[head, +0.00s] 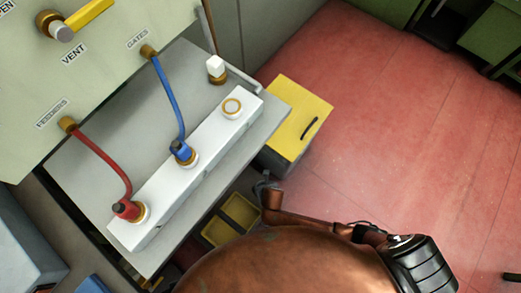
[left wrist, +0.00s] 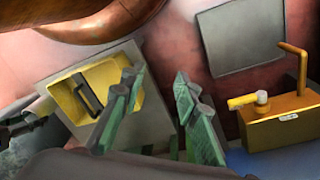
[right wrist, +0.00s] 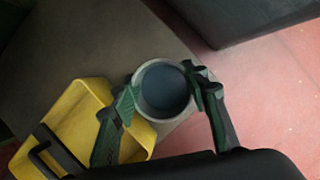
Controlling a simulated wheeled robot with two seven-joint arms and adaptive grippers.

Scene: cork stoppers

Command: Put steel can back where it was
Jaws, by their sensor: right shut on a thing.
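The steel can (right wrist: 163,90) shows in the right wrist view as a round, open-topped vessel with a pale rim and a dark blue-grey inside. My right gripper (right wrist: 162,88) is shut on it, one green-padded finger on each side. I cannot tell whether the can's base touches anything. My left gripper (left wrist: 157,85) is open, with nothing between its fingers. I cannot make out the can or either gripper in the head view.
A yellow-topped box (head: 300,108) with a black handle stands beside the grey bench (head: 80,160); a yellow box (right wrist: 65,130) shows beside the can. A white block (head: 205,150) carries red and blue hoses. Red floor (head: 400,120) lies open at right.

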